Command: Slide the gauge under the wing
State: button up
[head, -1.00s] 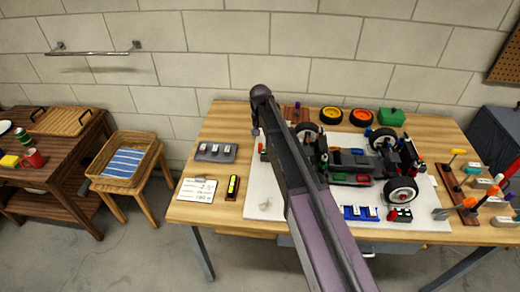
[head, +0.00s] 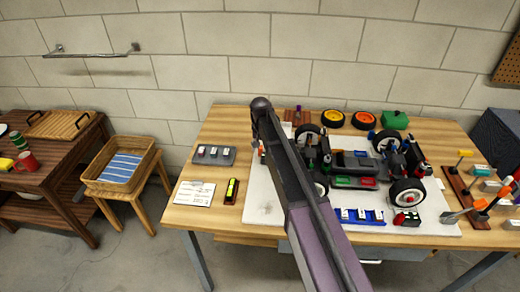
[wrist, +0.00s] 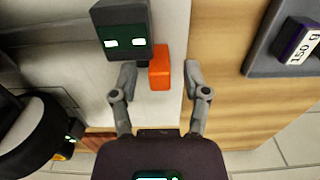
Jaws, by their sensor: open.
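My gripper (wrist: 158,88) is open in the wrist view, its two fingers on either side of an orange-red block (wrist: 160,68), which may be the gauge. I cannot tell whether the fingers touch it. A dark block with two white marks (wrist: 122,32) stands just beside the orange block, partly overlapping it in view; I cannot tell if it belongs to the wing. In the head view my arm hides the gripper and the left end of the racecar (head: 350,170). The car sits on a white board (head: 265,205). The wing cannot be made out clearly.
A grey tray with weights (head: 213,156) stands at the left, also in the wrist view (wrist: 262,55). A written card (head: 195,193) and a yellow-marked level (head: 231,190) lie in front of it.

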grip_shut()
jog(key=shift+d, duration=0.8)
grip_release()
jog(key=shift+d, duration=0.1)
jog(key=shift+a, duration=0.25)
